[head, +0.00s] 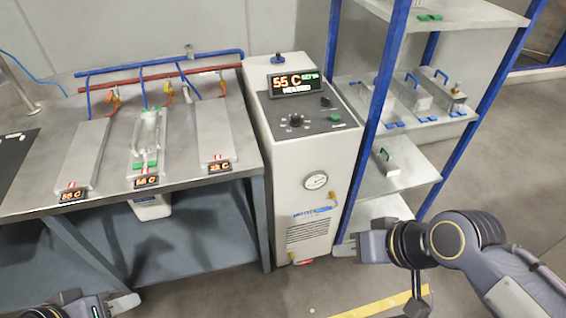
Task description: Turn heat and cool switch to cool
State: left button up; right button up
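A white floor-standing heating and cooling unit (270,165) stands at centre, with a dark control panel (318,127) on its top. The panel carries a black round knob (296,119), a small black switch (325,101) and a green button (336,117). The labels are too small to read, so I cannot tell which control is the heat and cool switch or its setting. A display (294,82) above reads 55 C. My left gripper (125,303) is at the bottom left, partly cut off. My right gripper (345,249) is low beside the unit's right side. Both are apart from the panel.
A grey workbench (215,191) with metal plates and small displays stands left of the unit. A blue-framed shelf (385,95) with metal blocks stands close on its right. Floor in front is open.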

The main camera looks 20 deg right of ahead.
aim_at(324, 101)
jog(key=i+l+z, duration=0.1)
jog(key=i+z, duration=0.15)
jog(key=i, duration=0.85)
